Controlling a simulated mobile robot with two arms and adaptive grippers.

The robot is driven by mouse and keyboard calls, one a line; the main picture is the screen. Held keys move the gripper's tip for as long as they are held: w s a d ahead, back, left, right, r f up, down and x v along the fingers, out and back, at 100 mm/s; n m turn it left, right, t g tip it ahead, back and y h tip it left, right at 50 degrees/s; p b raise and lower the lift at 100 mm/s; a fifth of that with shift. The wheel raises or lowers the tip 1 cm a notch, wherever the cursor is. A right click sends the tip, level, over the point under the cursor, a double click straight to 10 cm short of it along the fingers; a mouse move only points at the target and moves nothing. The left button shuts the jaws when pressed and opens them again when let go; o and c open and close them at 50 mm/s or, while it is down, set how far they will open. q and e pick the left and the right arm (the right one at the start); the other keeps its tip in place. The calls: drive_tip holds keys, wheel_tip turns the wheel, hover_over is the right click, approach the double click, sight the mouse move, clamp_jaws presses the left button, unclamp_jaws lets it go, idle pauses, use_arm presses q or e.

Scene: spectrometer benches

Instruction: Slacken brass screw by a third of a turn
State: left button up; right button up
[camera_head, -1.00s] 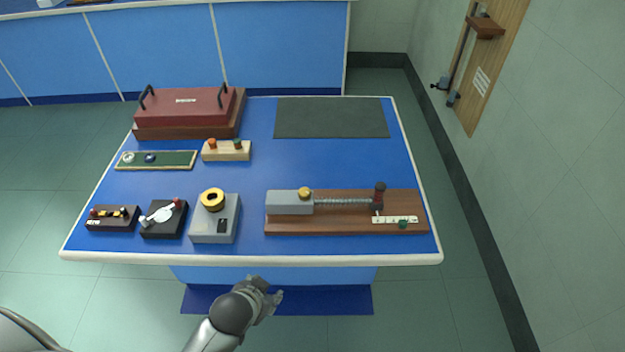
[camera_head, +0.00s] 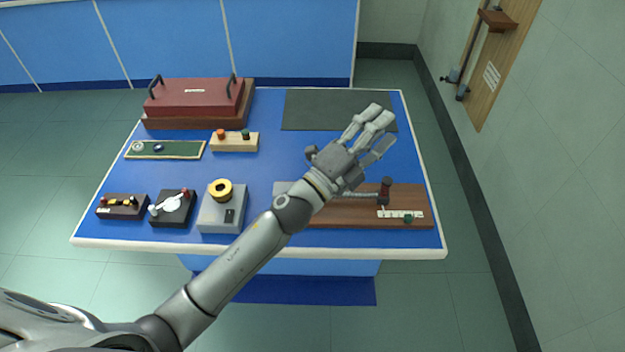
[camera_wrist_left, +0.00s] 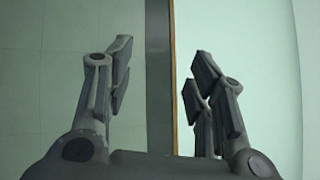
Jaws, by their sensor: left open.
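A wooden baseboard (camera_head: 360,212) lies at the front right of the blue table and bears a grey block (camera_head: 281,188), a threaded or coiled rod (camera_head: 362,195) and a dark red-topped post (camera_head: 386,187). The brass screw on top of the grey block is hidden now behind my left wrist. My left gripper (camera_head: 383,128) is open and empty, above and beyond the baseboard, with its fingers pointing toward the far right. In the left wrist view the open fingers (camera_wrist_left: 160,68) have nothing between them. My right gripper is not in view.
A grey box with a yellow ring (camera_head: 221,190), a black dial box (camera_head: 172,208) and a small dark box (camera_head: 122,206) stand at the front left. Behind are a red case (camera_head: 198,97), a two-knob block (camera_head: 234,141) and a dark mat (camera_head: 305,108).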

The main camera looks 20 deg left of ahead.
use_arm(q)
drive_tip(key=s+d+r+m+g+h, duration=0.2)
drive_tip(key=d+m+g+h, duration=0.45)
drive_tip(key=m, duration=0.35)
wheel_tip(320, 180, down, 10)
drive_tip(key=s+d+m+g+y, duration=0.25)
drive_tip(key=m+g+y, duration=0.25)
drive_tip(key=m+g, duration=0.75)
drive_tip(key=w+a+f+m+y, duration=0.1)
drive_tip(key=w+a+m+y, duration=0.15)
drive_tip(key=a+y, duration=0.6)
drive_tip(key=w+a+f+m+y, duration=0.1)
drive_tip(key=w+a+y, duration=0.25)
drive_tip(key=a, duration=1.05)
drive_tip(key=shift+t+y, duration=0.3)
drive_tip(key=shift+y, duration=0.15)
drive_tip(key=f+p, duration=0.1)
drive_tip(key=f, duration=0.4)
drive_tip(key=f+p, duration=0.2)
drive_tip(key=f, duration=0.4)
drive_tip(key=shift+s+d, duration=0.1)
drive_tip(key=shift+d, duration=0.1)
drive_tip(key=shift+c, duration=0.3)
drive_tip(key=c, duration=1)
